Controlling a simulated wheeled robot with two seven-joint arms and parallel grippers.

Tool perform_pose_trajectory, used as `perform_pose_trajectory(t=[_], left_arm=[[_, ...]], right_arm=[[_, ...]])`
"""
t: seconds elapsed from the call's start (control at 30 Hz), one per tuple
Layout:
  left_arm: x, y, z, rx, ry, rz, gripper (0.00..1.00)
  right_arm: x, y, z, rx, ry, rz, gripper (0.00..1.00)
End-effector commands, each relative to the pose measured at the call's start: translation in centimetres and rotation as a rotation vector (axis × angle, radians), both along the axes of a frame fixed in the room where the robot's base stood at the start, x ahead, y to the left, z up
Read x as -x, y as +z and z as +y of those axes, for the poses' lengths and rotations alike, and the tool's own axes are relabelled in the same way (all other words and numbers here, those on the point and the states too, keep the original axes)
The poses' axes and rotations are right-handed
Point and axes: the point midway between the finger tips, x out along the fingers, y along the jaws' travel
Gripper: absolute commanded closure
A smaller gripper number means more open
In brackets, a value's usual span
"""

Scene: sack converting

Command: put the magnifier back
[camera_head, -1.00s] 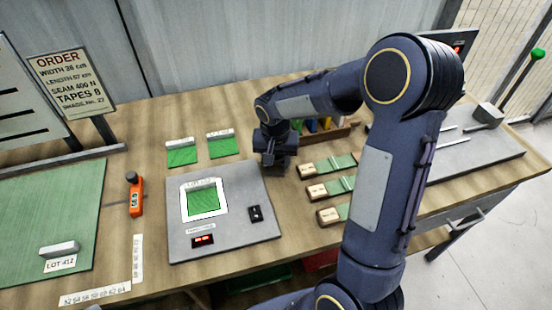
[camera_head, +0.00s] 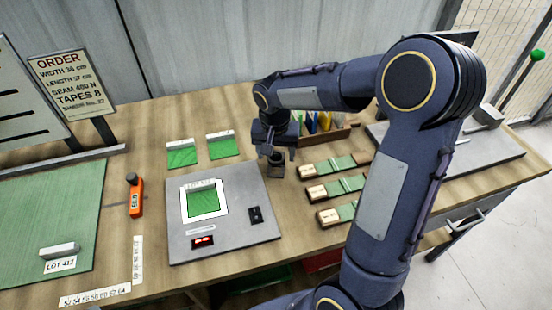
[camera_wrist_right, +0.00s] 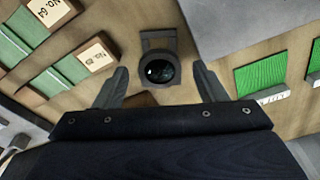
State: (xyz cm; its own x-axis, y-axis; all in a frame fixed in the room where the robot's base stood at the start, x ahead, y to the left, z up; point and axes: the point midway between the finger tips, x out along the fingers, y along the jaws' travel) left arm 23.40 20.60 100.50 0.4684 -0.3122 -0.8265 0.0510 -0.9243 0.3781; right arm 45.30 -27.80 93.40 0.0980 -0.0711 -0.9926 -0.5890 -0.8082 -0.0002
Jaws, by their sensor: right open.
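The magnifier (camera_wrist_right: 159,62) is a small dark folding stand with a round glass lens. It stands on the bare wood just right of the grey plate's upper right corner, and it shows in the head view (camera_head: 276,170) under my right gripper (camera_head: 278,153). In the right wrist view, the open fingers of my right gripper (camera_wrist_right: 161,72) are on either side of the magnifier, with gaps to both sides; the jaws hold nothing. My left gripper is not in view.
The grey plate (camera_head: 240,240) carries a green swatch in a white frame. Green swatches with wooden blocks (camera_head: 308,171) lie close on the right. A wooden holder with coloured items (camera_head: 325,135) stands behind. Two green samples (camera_head: 181,153) and an orange tool (camera_head: 136,197) lie left.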

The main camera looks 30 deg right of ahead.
Motion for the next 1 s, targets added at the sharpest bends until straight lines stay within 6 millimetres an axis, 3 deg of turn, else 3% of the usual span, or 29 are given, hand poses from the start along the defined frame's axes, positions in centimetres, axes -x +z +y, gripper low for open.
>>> perform_pose_trajectory(t=[0.1, 0.3, 0.47, 0.57, 0.67, 0.8, 1.0], left_arm=[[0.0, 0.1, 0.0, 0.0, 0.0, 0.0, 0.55], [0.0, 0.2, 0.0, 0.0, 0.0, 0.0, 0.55], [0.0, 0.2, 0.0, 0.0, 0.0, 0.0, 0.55], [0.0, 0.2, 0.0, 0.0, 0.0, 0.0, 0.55], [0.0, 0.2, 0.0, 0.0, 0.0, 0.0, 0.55], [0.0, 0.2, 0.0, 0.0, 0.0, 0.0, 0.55], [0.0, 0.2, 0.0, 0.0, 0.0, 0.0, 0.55]], right_arm=[[0.2, 2.9, 0.2, 0.0, 0.001, -0.006, 0.35], [0.5, 6.4, 0.5, -0.001, 0.0, -0.004, 0.35], [0.9, 7.8, 0.6, -0.002, 0.002, -0.003, 0.35], [2.2, 8.6, 0.6, -0.028, 0.027, -0.018, 0.35], [5.5, 9.5, 0.8, -0.083, 0.092, -0.06, 0.35], [11.8, 10.1, 2.2, -0.177, 0.231, -0.17, 0.35], [18.8, 9.0, 5.2, -0.243, 0.401, -0.348, 0.35]])
